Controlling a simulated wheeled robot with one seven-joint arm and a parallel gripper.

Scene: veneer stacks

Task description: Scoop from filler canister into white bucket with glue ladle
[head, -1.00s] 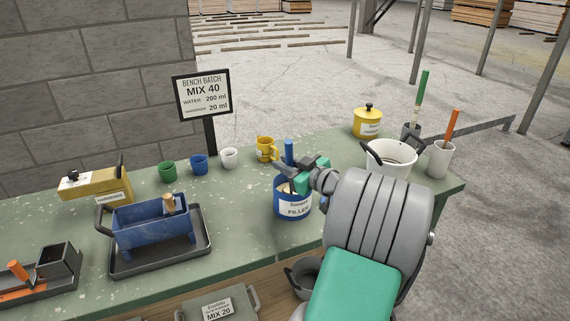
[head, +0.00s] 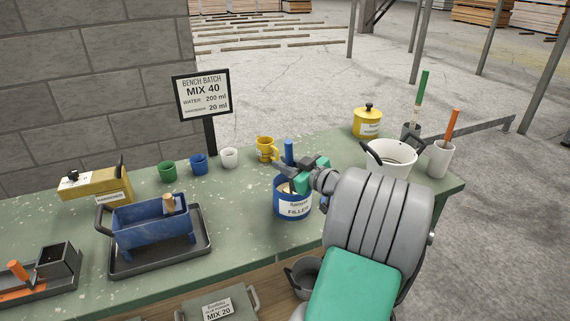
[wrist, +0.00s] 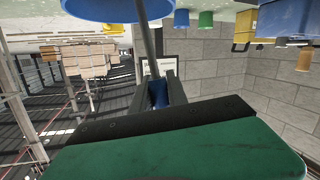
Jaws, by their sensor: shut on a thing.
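The filler canister (head: 291,208) is a blue pot with a white label, standing on the green bench in the middle of the head view. Its underside or rim edge shows in the wrist view (wrist: 104,10). My gripper (head: 301,178) is just above the canister's mouth, shut on the blue handle of the glue ladle (head: 289,152). In the wrist view the handle (wrist: 158,94) sits between the fingers and a grey shaft runs toward the canister. The ladle's bowl is hidden. The white bucket (head: 400,171) with dark handles stands to the right, partly behind my arm.
A yellow lidded pot (head: 367,124), a white holder (head: 440,160) with an orange-handled tool and a green-handled tool stand near the bucket. Several mugs, including a yellow one (head: 265,149), line the back. A blue trough (head: 150,223) sits in a dark tray at left, below a sign (head: 202,95).

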